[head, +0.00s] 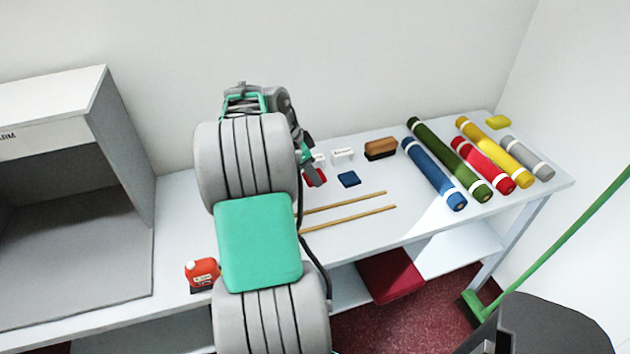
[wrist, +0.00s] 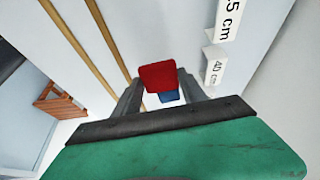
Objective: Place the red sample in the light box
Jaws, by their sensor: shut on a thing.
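The red sample (wrist: 158,76) is a small red square held between my gripper's fingers (wrist: 160,92) in the wrist view. In the head view the red sample (head: 316,177) shows partly beside my gripper (head: 309,176), over the counter's back middle. My arm hides part of it. The light box (head: 120,180) is a large grey open-fronted box at the left of the head view, and its floor looks empty. My gripper is shut on the red sample and is well to the right of the light box.
A blue sample (head: 348,179) lies close by, near white label blocks (head: 342,156) and a brown brush-like block (head: 381,148). Two wooden sticks (head: 345,207) lie in front. Fabric rolls (head: 448,160) fill the right.

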